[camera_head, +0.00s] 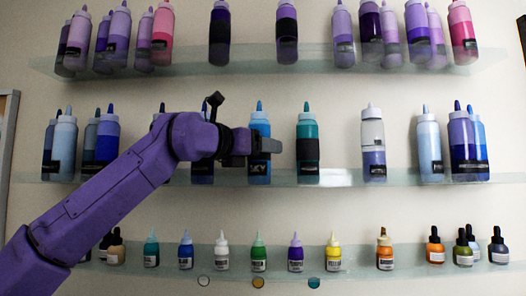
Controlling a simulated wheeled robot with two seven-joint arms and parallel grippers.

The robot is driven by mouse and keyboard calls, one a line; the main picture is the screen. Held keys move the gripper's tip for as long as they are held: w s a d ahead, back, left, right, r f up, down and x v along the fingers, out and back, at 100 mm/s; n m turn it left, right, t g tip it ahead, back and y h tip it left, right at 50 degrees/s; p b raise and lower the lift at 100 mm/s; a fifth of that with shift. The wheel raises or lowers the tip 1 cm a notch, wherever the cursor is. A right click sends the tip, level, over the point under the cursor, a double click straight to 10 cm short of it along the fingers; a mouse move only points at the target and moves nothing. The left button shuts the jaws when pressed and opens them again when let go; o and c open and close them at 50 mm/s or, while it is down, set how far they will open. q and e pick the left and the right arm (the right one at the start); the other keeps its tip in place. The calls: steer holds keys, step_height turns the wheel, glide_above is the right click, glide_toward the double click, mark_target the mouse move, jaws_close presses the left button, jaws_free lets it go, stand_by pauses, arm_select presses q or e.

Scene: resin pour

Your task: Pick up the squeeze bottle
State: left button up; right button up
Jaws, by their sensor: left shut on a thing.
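A light blue squeeze bottle (260,128) with a blue nozzle and a dark label stands upright at the middle shelf. My left gripper (268,145) reaches in from the left and is shut on this bottle's middle. The gripper and its fingers cover part of the bottle's body. I cannot tell whether the bottle's base rests on the shelf or is slightly clear of it. My right gripper is not in view.
A teal bottle (307,135) stands close on the right. A half-clear bottle (373,135) is farther right. The glass middle shelf (340,178) holds several more bottles; the top shelf (245,58) has purple and pink ones. Small dropper bottles line the bottom shelf (350,268).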

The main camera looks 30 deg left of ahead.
mark_target(254, 114)
arm_select(q)
steer(key=shift+r, duration=0.1)
steer(key=shift+s+r, duration=0.15)
steer(key=shift+r, duration=0.05)
step_height(254, 114, up, 7)
steer(key=p, duration=0.2)
steer(key=shift+d+f+p, duration=0.1)
steer(key=shift+f+p, duration=0.1)
steer(key=shift+p, duration=0.1)
steer(key=s+d+b, duration=0.3)
steer(key=s+d, duration=0.1)
steer(key=s, duration=0.5)
steer(key=s+d+b, duration=0.4)
steer(key=s, duration=0.4)
steer(key=shift+s+d, duration=0.25)
steer(key=shift+s, duration=0.1)
steer(key=shift+f, duration=0.1)
